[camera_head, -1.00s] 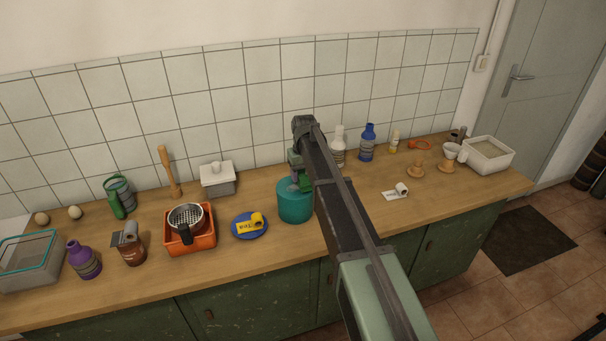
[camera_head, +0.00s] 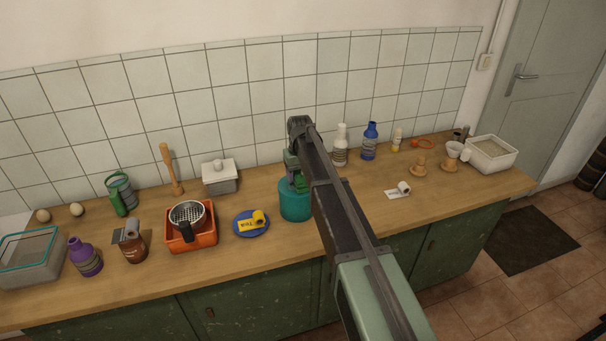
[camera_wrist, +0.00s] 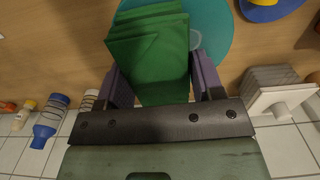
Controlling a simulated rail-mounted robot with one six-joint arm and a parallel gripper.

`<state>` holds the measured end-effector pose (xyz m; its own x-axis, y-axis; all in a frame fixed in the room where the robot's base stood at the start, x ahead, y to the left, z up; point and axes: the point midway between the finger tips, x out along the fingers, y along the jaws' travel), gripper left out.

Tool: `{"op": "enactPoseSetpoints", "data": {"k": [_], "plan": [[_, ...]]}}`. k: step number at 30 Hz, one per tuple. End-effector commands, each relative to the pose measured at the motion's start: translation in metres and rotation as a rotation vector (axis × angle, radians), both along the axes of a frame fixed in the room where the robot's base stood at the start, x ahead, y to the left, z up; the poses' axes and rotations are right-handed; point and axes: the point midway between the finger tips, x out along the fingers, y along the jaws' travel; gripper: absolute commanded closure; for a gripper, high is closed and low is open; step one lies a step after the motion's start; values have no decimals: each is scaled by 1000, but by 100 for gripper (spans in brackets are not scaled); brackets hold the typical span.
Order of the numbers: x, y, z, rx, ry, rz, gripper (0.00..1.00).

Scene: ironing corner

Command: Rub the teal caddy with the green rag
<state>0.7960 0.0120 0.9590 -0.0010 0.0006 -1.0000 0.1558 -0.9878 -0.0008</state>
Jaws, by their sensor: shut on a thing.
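The teal caddy (camera_head: 295,207) stands on the wooden counter, left of my arm in the head view. In the wrist view its round teal top (camera_wrist: 213,28) shows behind the rag. The green rag (camera_wrist: 150,50) is folded and sits between the fingers of my gripper (camera_wrist: 158,88), which is shut on it. In the head view the rag (camera_head: 300,185) shows as a small green patch at the caddy's top. The rag overlaps the caddy's top in both views; whether it is pressed against it I cannot tell. My arm hides part of the caddy's right side.
A blue plate (camera_head: 243,231) with a yellow item lies close left of the caddy. A lidded white-grey box (camera_head: 220,178) stands behind left. An orange bin (camera_head: 190,236) holds a strainer. Bottles, including a blue one (camera_head: 369,143), stand behind right.

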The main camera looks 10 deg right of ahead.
Motion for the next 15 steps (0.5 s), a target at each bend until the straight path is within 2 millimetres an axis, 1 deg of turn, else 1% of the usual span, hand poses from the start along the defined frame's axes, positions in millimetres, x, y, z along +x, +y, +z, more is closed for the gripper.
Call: {"op": "enactPoseSetpoints", "data": {"k": [3,8,15], "plan": [[-1,9,-2,0,0,1,62],[-2,11,-1,0,0,-1,62],[-3,26,-4,0,0,1,62]]}}
